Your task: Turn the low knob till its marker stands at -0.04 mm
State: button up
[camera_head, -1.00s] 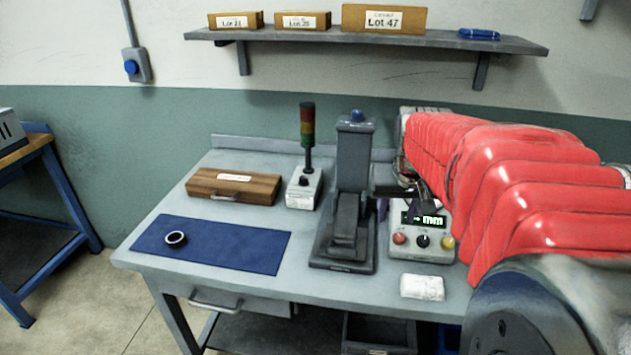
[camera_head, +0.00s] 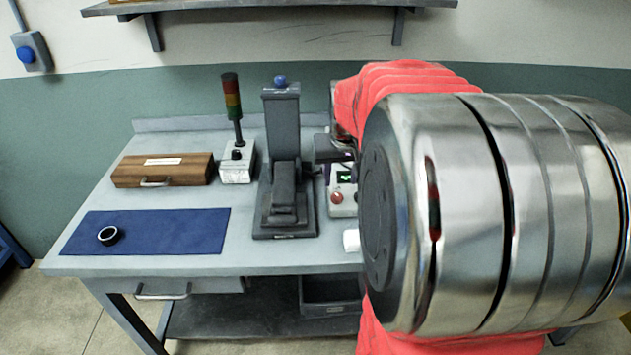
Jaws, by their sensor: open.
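A dark part of my gripper (camera_head: 334,150) shows above the box, left of my red-sleeved arm. The gripper is open; its fingertips are mostly hidden, and contact with the box cannot be told.
A signal tower (camera_head: 233,110) on a small box, a wooden case (camera_head: 163,170) and a blue mat (camera_head: 165,232) with a dark ring (camera_head: 108,236) lie farther left. A white block (camera_head: 351,240) sits in front.

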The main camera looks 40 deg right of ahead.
aim_at(338, 196)
jog(key=x, duration=1)
jog(key=shift+s, duration=0.1)
jog(key=shift+a, duration=0.1)
grip_shut()
